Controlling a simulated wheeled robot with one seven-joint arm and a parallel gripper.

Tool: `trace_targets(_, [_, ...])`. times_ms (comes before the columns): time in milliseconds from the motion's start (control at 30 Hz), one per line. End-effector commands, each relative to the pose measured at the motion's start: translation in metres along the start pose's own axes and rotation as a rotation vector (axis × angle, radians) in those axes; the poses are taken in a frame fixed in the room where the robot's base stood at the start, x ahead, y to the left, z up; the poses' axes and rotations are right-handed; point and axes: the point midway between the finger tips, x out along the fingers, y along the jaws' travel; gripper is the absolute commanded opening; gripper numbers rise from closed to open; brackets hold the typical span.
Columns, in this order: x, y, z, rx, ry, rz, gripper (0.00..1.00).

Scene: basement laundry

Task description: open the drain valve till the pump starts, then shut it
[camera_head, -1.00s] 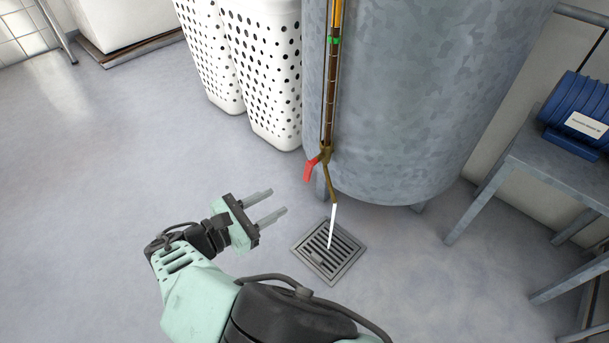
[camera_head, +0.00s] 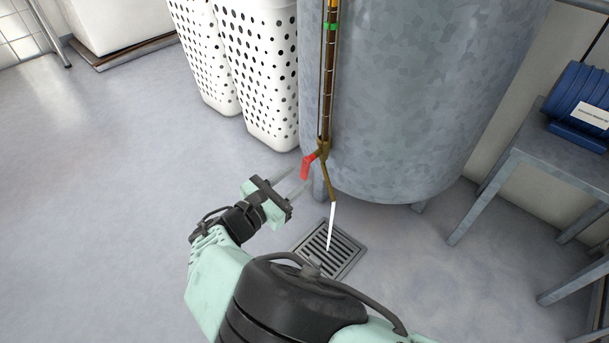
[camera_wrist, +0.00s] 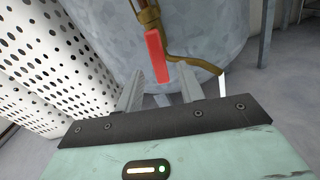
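The red valve handle (camera_head: 307,167) sits on a brass drain valve (camera_head: 323,150) low on the grey tank (camera_head: 410,100). It hangs down and slightly left. A white stream (camera_head: 332,222) runs from the spout to the floor drain (camera_head: 345,256). A gauge tube (camera_head: 328,80) with a green band rises above the valve.
White perforated baskets (camera_head: 262,70) stand left of the tank, close to the gripper. A blue motor-like unit (camera_head: 580,105), perhaps the pump, sits on a grey metal stand (camera_head: 520,150) at right. The floor at left (camera_head: 110,190) is clear.

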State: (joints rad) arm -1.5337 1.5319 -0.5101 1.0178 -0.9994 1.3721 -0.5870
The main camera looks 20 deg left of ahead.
Motion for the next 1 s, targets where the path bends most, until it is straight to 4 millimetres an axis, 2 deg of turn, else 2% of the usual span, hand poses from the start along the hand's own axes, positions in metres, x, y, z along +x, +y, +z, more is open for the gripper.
trace_targets(100, [0.019, -0.001, -0.002, 0.0, -0.001, -0.002, 0.38])
trace_targets(233, [0.033, -0.001, -0.001, 0.0, -0.001, -0.002, 0.38])
trace_targets(633, [0.04, 0.0, 0.001, 0.0, 0.0, 0.0, 0.38])
trace_targets(667, [0.04, 0.0, 0.001, 0.0, 0.0, 0.0, 0.33])
trace_targets(767, [0.04, 0.0, 0.001, 0.0, 0.0, 0.0, 0.05])
trace_targets(800, [0.039, 0.0, 0.001, 0.0, 0.0, 0.0, 0.0])
trace_targets(1000, [0.039, 0.0, 0.0, 0.004, 0.0, 0.0, 0.0])
